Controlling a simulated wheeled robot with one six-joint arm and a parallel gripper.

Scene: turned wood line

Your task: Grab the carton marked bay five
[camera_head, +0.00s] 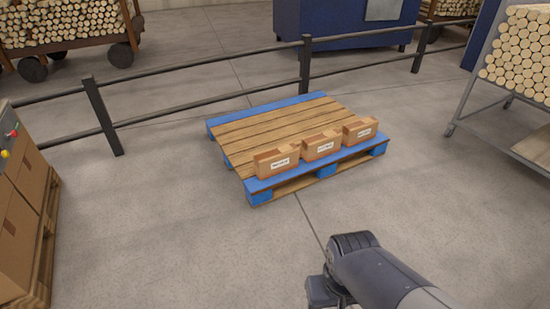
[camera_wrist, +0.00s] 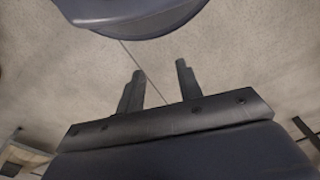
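Three small brown cartons stand in a row along the near edge of a wooden pallet (camera_head: 262,130) with blue ends. They are the left carton (camera_head: 276,162), the middle carton (camera_head: 321,146) and the right carton (camera_head: 360,131). Each has a white label on its near face, but the print is too small to read, so I cannot tell which is marked bay five. In the wrist view my gripper (camera_wrist: 160,80) has its two fingers apart with only bare floor between them. In the head view my arm is at the lower right, short of the pallet, and the fingers are not visible there.
A dark rail fence (camera_head: 200,101) runs behind the pallet. Stacked larger boxes (camera_head: 25,215) stand at the left edge. A metal cart with round wood (camera_head: 520,60) is at the right. The concrete floor in front of the pallet is clear.

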